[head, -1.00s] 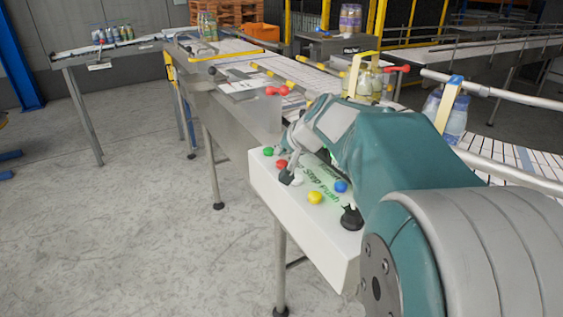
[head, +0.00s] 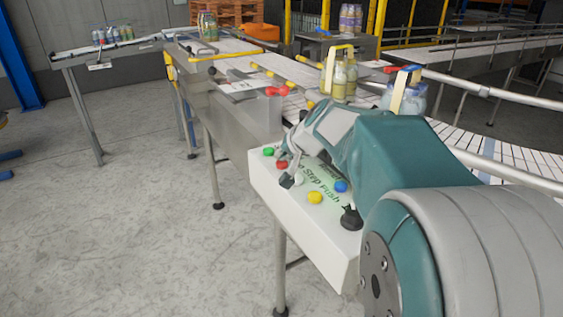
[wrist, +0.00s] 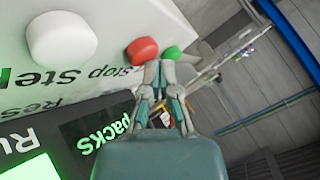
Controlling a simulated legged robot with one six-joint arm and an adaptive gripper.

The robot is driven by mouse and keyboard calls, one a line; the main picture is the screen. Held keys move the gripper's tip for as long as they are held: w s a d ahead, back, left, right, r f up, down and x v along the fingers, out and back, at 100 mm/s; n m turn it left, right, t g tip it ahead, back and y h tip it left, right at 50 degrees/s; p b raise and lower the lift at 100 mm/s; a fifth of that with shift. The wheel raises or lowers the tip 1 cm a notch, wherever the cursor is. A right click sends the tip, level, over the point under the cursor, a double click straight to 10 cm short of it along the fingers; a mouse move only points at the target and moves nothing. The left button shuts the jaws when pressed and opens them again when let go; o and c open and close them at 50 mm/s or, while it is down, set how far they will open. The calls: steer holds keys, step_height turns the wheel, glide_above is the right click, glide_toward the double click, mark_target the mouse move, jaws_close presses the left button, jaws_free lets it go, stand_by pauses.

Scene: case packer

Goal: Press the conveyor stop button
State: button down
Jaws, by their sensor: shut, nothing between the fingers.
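The red button (head: 281,165) is on the white control box (head: 268,192), between the green button (head: 268,151) and a white button (head: 299,182). In the wrist view, the red button (wrist: 142,51) is beside the printed word "Stop". My gripper (head: 287,181) is shut and empty, with its tips low over the box beside the red button. In the wrist view, the tips of my gripper (wrist: 160,66) show just below the red and green buttons. I cannot tell whether they touch the red button.
A blue button (head: 340,186), a yellow button (head: 314,197) and a black knob (head: 351,217) are also on the box. A lit screen (wrist: 85,130) shows in the wrist view. Bottle packs (head: 340,76) stand on the conveyor behind my arm.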

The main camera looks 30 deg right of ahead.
mark_target(282, 163)
steer(key=shift+f, duration=0.45)
stand_by(0.6)
steer(key=shift+r, duration=0.95)
steer(key=shift+r, duration=0.1)
steer(key=shift+r, duration=2.45)
steer(key=shift+a, duration=0.1)
